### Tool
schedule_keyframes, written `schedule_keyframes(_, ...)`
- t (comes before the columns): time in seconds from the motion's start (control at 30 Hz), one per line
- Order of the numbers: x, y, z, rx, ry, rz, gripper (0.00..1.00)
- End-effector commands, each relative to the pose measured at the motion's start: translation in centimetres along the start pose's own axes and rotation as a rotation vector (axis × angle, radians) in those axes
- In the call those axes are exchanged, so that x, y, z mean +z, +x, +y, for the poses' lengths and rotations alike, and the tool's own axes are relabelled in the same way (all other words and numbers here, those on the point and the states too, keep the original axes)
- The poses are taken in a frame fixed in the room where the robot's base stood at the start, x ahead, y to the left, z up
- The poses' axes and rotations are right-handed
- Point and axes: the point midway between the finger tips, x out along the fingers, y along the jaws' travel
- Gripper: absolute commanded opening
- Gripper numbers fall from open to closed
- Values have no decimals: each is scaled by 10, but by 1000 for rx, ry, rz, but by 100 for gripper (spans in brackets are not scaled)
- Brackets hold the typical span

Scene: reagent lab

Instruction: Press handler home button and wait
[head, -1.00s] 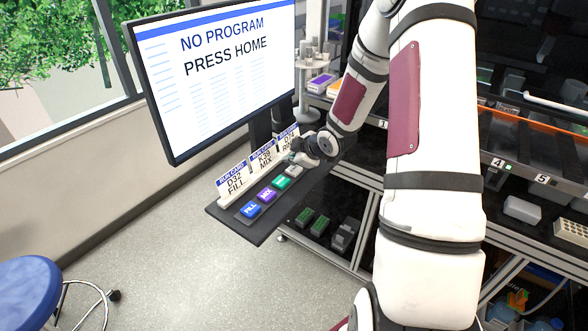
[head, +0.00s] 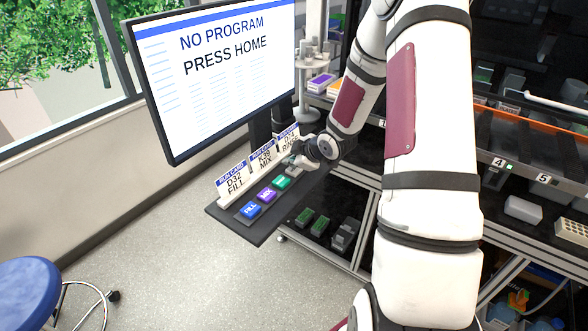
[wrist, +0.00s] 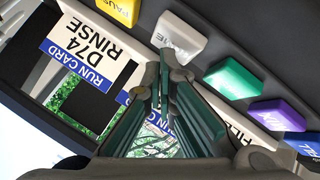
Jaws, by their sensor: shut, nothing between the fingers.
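The monitor (head: 215,85) reads "NO PROGRAM PRESS HOME". Below it a dark button panel (head: 229,218) carries coloured buttons in a row. In the head view my gripper (head: 292,161) hides that end of the panel.
Purple MIX (head: 266,195) and blue FILL (head: 250,210) buttons lie further along the panel. Run cards stand behind the buttons, including D32 FILL (head: 234,183) and D74 RINSE (wrist: 92,45). A blue stool (head: 28,290) stands at lower left; the floor between is clear.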

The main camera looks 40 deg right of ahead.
Motion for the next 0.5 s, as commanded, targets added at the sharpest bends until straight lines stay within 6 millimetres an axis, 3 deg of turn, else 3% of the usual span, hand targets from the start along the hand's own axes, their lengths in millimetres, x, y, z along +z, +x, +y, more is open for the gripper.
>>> schedule_keyframes(0.5, 3, 4, -3, -1, 0, 0, 0)
